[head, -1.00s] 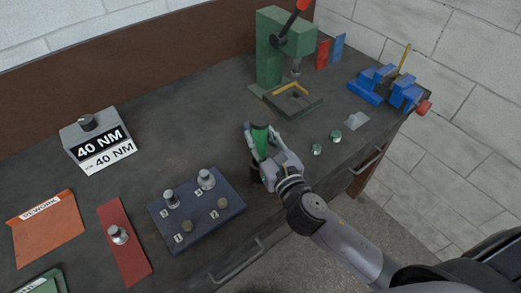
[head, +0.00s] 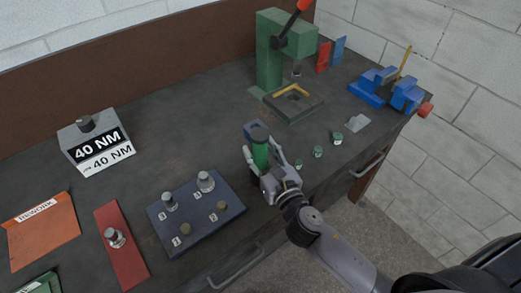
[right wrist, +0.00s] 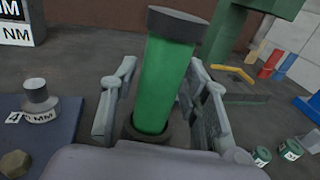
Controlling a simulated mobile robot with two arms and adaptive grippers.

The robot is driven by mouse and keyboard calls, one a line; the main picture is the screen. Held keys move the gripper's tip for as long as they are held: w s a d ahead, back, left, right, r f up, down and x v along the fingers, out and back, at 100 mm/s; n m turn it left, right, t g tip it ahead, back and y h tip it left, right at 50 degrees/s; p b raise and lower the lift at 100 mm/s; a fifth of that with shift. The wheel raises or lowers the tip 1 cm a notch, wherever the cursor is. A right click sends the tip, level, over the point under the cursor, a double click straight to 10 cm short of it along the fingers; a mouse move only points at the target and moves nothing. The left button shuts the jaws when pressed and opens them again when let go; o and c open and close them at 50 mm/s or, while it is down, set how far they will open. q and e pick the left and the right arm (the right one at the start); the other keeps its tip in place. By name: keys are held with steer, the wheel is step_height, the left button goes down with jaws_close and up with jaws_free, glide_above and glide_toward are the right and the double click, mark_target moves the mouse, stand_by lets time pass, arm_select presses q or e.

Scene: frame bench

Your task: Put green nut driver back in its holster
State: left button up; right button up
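The green nut driver (head: 260,154) has a dark cap and stands nearly upright near the bench's front edge. In the right wrist view the driver (right wrist: 165,85) leans slightly, and its lower end is inside or behind a dark ring (right wrist: 150,135). A blue-grey block (head: 251,127), possibly part of the holster, shows behind the cap; how the driver sits in it is hidden. My right gripper (head: 263,160) has its fingers on either side of the driver. In the right wrist view a gap shows by the left finger, so the gripper (right wrist: 158,92) looks open. My left gripper is out of view.
A blue-grey socket tray (head: 196,212) lies to the left, with a red strip (head: 121,245) beyond it. Several small green-banded pieces (head: 318,152) stand to the right. A green press (head: 270,60) and blue vise (head: 390,88) stand behind. The bench's middle left is clear.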

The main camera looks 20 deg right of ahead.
steer(key=shift+o, duration=0.6)
steer(key=shift+r, duration=0.2)
steer(key=shift+s+f, duration=0.15)
steer(key=shift+s, duration=0.15)
steer(key=s+d+b, duration=0.1)
steer(key=s+b, duration=0.2)
steer(key=s, duration=0.8)
steer(key=shift+s+d+r+b, duration=0.2)
steer(key=shift+d+b, duration=0.05)
steer(key=shift+b, duration=0.1)
